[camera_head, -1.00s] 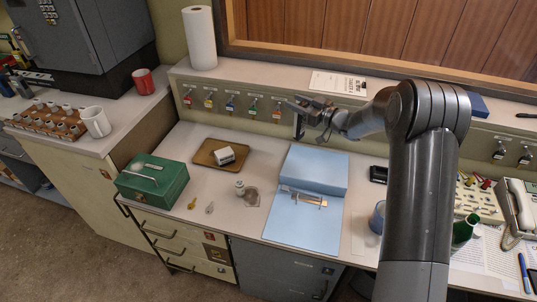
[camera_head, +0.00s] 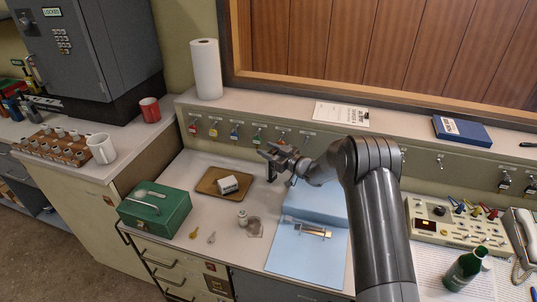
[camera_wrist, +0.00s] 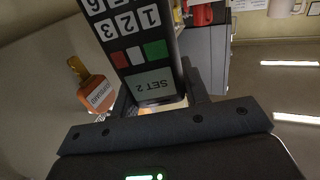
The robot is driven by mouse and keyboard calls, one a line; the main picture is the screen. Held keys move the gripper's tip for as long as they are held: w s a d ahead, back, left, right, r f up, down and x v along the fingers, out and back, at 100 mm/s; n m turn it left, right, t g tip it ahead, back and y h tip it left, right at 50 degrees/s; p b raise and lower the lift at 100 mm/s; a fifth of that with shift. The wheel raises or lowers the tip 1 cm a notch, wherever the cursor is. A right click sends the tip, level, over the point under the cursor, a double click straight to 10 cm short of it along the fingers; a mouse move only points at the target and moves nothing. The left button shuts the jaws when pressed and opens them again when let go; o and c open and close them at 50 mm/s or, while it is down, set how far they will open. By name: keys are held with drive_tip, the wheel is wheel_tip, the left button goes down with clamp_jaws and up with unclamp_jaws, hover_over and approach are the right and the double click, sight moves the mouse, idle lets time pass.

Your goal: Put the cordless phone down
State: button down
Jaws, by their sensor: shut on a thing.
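My gripper (camera_head: 272,157) is shut on the cordless phone (camera_head: 271,173), a dark handset that hangs below the fingers near the hook panel, at the back of the desk. In the wrist view the phone (camera_wrist: 135,40) shows its keypad, a red and a green key and a "SET 2" label, between the two fingers of my gripper (camera_wrist: 158,98). A brown tray (camera_head: 203,188) with a white block-like item (camera_head: 228,184) in it lies left of the phone. In the head view I cannot tell whether the phone touches the desk.
A green cash box (camera_head: 155,207), keys and a small jar (camera_head: 242,218) stand to the left. Several tagged keys hang on the panel behind; an orange tag (camera_wrist: 98,95) shows close by.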

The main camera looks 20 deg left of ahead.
drive_tip(key=shift+f, duration=0.8)
drive_tip(key=c, duration=0.8)
unclamp_jaws()
drive_tip(key=shift+f, duration=0.15)
